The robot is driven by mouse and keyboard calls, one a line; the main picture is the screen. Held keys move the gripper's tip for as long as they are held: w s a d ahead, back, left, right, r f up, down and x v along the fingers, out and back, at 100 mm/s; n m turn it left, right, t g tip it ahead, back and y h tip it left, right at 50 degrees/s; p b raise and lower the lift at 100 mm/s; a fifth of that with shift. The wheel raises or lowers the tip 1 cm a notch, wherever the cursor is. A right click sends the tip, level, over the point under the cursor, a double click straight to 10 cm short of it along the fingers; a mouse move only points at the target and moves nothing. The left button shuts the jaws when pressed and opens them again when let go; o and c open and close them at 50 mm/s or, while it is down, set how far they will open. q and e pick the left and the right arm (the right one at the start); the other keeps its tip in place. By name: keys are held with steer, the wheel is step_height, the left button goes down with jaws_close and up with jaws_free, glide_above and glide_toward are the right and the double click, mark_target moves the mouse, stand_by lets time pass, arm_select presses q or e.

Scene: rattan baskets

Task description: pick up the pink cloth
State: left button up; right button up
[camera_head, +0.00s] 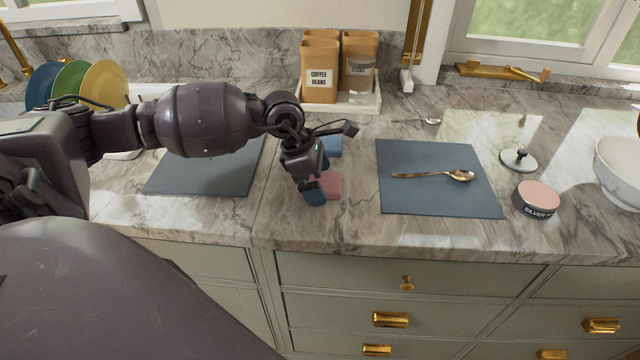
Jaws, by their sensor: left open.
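The pink cloth (331,186) is a small folded piece on the marble counter, near its front edge. My left gripper (312,184) is over the counter right at the cloth, pointing down, with its fingers open. It partly hides the cloth's left side. I cannot tell whether the fingers touch the cloth. A blue cloth (331,146) lies just behind, partly hidden by the gripper. My right gripper is not in view.
A blue-grey mat (400,198) with a golden spoon (440,175) lies to the right, another mat (205,180) to the left. Coffee canisters (320,75) stand on a tray behind. A silver polish tin (536,199), a metal lid (518,160) and a white bowl (618,172) are further right.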

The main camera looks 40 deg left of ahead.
arm_select(q)
steer(key=shift+c, duration=0.5)
steer(key=c, duration=0.9)
steer(key=shift+o, duration=0.2)
steer(key=shift+r, duration=0.1)
step_height(320, 180, up, 20)
steer(key=p, duration=0.1)
